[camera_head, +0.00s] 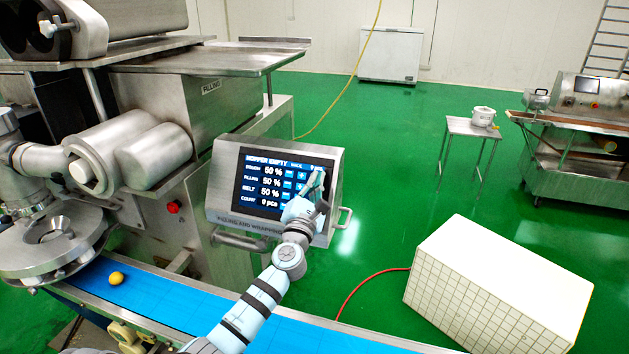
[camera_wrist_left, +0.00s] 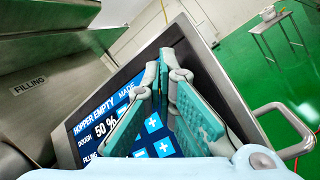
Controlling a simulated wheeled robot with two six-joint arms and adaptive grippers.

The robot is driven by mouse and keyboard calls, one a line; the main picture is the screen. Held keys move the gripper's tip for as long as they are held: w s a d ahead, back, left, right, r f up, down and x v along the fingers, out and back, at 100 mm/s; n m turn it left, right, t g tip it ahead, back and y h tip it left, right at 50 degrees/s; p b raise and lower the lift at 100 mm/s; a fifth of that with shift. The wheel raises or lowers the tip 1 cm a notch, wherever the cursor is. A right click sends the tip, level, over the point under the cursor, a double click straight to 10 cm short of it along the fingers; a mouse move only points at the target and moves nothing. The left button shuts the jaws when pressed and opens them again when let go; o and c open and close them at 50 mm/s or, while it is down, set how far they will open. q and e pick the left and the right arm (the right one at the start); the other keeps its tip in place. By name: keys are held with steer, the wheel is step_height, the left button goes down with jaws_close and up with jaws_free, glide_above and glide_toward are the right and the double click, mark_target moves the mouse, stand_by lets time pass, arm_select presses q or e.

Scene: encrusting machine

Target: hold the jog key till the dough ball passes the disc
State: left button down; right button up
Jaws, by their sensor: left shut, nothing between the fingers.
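The dough ball (camera_head: 117,278), small and yellow, sits on the blue belt (camera_head: 185,302), to the right of and below the round steel disc (camera_head: 48,237). The control panel screen (camera_head: 262,186) reads "HOPPER EMPTY", with dough, filling and belt at 50 % and count 0. The screen also shows in the left wrist view (camera_wrist_left: 98,128). My left gripper (camera_head: 319,178) is shut and empty at the screen's right side. Its teal-padded fingers (camera_wrist_left: 165,62) cover part of the screen in the wrist view. I cannot make out the jog key or whether the fingertips touch the screen.
A steel handle (camera_head: 343,217) juts from the panel's right side. A red button (camera_head: 174,207) is on the machine body. A white tiled block (camera_head: 500,290) stands on the green floor at right. A small table (camera_head: 472,130) and another machine stand farther back.

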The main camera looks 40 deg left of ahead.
arm_select(q)
steer(key=shift+s+d+r+p, duration=0.1)
steer(key=shift+s+r+p, duration=0.3)
steer(key=shift+p, duration=0.3)
steer(key=shift+s, duration=0.15)
steer(key=s+p, duration=0.1)
steer(key=s+d+r+p, duration=0.1)
steer(key=p, duration=0.1)
steer(key=s+r+p, duration=0.1)
steer(key=s, duration=0.1)
steer(key=shift+d+r+p, duration=0.25)
steer(key=shift+d+p, duration=0.05)
steer(key=shift+p, duration=0.05)
